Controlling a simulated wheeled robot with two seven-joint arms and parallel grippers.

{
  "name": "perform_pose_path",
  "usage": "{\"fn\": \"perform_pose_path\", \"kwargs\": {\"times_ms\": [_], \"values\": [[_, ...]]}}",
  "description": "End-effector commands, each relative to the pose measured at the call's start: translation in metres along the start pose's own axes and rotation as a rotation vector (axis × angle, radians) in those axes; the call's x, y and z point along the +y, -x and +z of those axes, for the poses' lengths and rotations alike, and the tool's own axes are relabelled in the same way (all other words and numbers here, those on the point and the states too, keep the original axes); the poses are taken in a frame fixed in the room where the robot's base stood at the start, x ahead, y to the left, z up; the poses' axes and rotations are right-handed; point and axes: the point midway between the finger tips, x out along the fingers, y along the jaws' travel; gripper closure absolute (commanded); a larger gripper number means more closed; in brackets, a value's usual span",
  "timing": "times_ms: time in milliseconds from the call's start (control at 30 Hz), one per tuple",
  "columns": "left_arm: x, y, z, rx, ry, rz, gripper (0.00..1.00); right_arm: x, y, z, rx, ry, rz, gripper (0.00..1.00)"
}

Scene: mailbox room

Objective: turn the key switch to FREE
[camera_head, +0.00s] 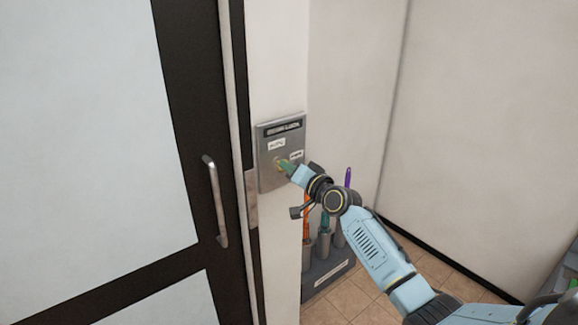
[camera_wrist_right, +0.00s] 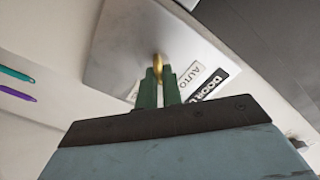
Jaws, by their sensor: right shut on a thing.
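The key switch is on a grey metal plate (camera_head: 268,177) on the narrow wall beside the door. The plate has a dark header strip (camera_head: 282,131), a label that reads AUTO (camera_head: 276,145), and a second small label (camera_head: 296,155) at right. My right gripper (camera_head: 285,165) reaches the plate from the lower right. In the right wrist view its green fingers (camera_wrist_right: 158,88) are shut on the brass-coloured key (camera_wrist_right: 158,67). The key stands edge-on between the fingertips, and the fingers hide part of the switch. My left gripper is not in view.
A dark-framed door (camera_head: 185,110) with a vertical metal handle (camera_head: 215,201) is left of the plate. Below right, a grey holder (camera_head: 328,273) carries upright coloured umbrellas or rods close under my right arm. Tiled floor (camera_head: 372,290) shows at the lower right.

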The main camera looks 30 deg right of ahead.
Motion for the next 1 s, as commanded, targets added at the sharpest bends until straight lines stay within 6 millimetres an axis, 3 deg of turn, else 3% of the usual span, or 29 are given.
{"fn": "perform_pose_path", "kwargs": {"times_ms": [600,1000], "values": [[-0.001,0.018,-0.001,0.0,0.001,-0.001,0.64,0.001,0.0,0.0,0.001,-0.563,0.0,1.0],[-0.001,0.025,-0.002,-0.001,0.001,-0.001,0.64,0.003,0.0,0.001,0.0,-0.769,0.0,1.0]]}}
